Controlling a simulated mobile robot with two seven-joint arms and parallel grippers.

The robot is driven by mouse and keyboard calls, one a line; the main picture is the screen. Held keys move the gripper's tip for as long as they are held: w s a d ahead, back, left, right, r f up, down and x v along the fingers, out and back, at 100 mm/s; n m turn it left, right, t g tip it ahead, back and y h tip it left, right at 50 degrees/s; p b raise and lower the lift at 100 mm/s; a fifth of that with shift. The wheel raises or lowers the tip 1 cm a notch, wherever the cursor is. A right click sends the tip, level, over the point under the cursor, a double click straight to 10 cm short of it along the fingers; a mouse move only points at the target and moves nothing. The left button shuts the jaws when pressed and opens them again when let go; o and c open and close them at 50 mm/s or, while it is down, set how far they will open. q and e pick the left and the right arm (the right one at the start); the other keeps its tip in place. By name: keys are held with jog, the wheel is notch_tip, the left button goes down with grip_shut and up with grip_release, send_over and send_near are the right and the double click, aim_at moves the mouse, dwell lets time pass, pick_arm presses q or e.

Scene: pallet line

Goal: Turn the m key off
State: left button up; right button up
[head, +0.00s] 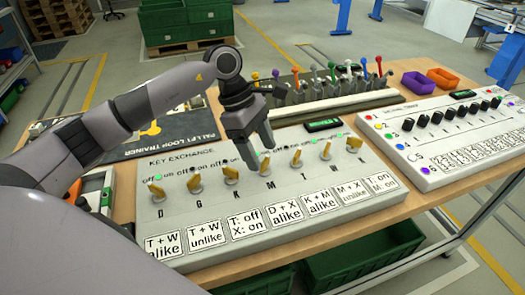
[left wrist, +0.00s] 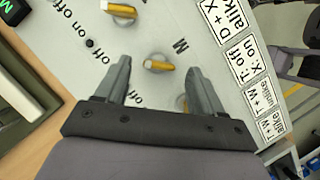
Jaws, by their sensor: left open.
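The white key panel (head: 225,230) carries a row of yellow keys on round grey bases, with letters below and "off" and "on" marks above. The M key (head: 262,167) is in the middle of the row, just below my left gripper (head: 256,148). In the left wrist view the M key (left wrist: 158,64) lies beyond and between the fingertips of my left gripper (left wrist: 158,85), its yellow handle pointing right. My left gripper is open and empty, and no contact with the key is visible. One finger hides the area above the key. My right gripper is not in view.
The neighbouring K key (head: 230,173) and T key (head: 296,157) stand close on either side. Behind is a rack (head: 330,105) of coloured levers. A second panel (head: 440,140) with black knobs is at the right, with orange (head: 443,78) and purple (head: 418,83) bins behind.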

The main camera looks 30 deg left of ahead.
pick_arm(q)
jog(key=shift+x, duration=0.9)
jog(key=c, duration=1.1)
jog(key=shift+o, duration=0.2)
